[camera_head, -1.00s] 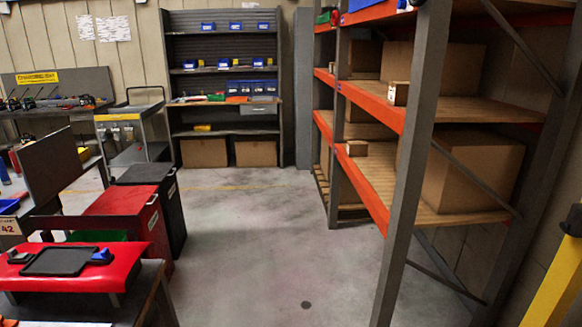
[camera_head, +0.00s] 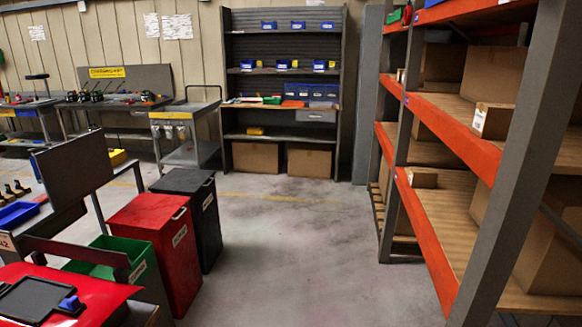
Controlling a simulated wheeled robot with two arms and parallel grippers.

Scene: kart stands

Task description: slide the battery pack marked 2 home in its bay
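Neither of my grippers is in view. I cannot make out a battery pack marked 2 or its bay. Small dark and red items lie on that bench, too small to tell apart.
A red-topped stand with a black tray (camera_head: 37,298) is close at the lower left. Green, red (camera_head: 158,245) and black (camera_head: 196,215) bins stand beyond it. A grey trolley (camera_head: 190,152) and blue-bin shelving (camera_head: 283,106) are behind. An orange rack (camera_head: 433,235) fills the right. The middle floor is clear.

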